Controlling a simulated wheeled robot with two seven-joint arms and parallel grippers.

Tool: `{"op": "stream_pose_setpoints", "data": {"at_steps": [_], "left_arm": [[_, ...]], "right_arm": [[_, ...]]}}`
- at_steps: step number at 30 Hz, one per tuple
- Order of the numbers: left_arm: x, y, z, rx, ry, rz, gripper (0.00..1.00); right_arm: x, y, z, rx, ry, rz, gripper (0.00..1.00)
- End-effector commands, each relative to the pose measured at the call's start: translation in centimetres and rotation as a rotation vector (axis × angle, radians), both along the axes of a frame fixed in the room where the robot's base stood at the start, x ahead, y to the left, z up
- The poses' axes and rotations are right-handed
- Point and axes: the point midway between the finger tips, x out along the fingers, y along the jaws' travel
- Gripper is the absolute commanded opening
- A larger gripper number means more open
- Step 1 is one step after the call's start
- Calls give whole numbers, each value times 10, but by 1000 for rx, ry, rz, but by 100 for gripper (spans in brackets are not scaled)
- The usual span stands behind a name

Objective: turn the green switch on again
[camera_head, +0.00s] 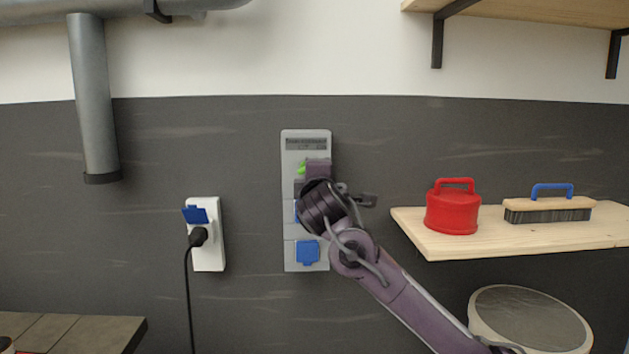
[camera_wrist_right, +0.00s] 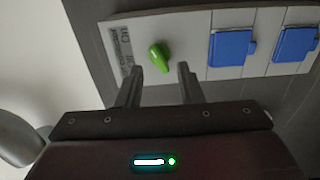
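The green switch (camera_wrist_right: 159,57) is a rotary knob on a light grey wall panel (camera_head: 289,146), beside the panel's printed label. In the head view only a bit of the green switch (camera_head: 301,168) shows, as my right gripper (camera_head: 317,169) covers most of it. In the right wrist view my right gripper (camera_wrist_right: 160,70) is open, with its two fingertips apart and the knob's lower end in line with the gap. I cannot tell whether the fingertips reach around the knob or stop just short. The knob sits slanted. My left gripper is out of view.
Blue-covered sockets (camera_head: 307,252) sit lower on the panel. A white socket (camera_head: 207,258) with a plugged black cable (camera_head: 190,300) is to the left. A wooden shelf (camera_head: 480,243) at right holds a red canister (camera_head: 453,212) and a brush (camera_head: 548,207). A grey pipe (camera_head: 93,100) hangs upper left.

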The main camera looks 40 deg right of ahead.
Motion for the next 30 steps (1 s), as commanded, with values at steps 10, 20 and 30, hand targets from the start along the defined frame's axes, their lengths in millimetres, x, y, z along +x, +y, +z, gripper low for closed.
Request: {"op": "stream_pose_setpoints", "data": {"at_steps": [10, 20, 30], "left_arm": [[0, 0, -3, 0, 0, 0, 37], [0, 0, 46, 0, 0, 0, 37], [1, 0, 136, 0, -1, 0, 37]], "right_arm": [[-9, 6, 0, 0, 2, -1, 34], [19, 32, 13, 204, -166, 163, 64], [15, 17, -9, 763, -662, 336, 64]]}}
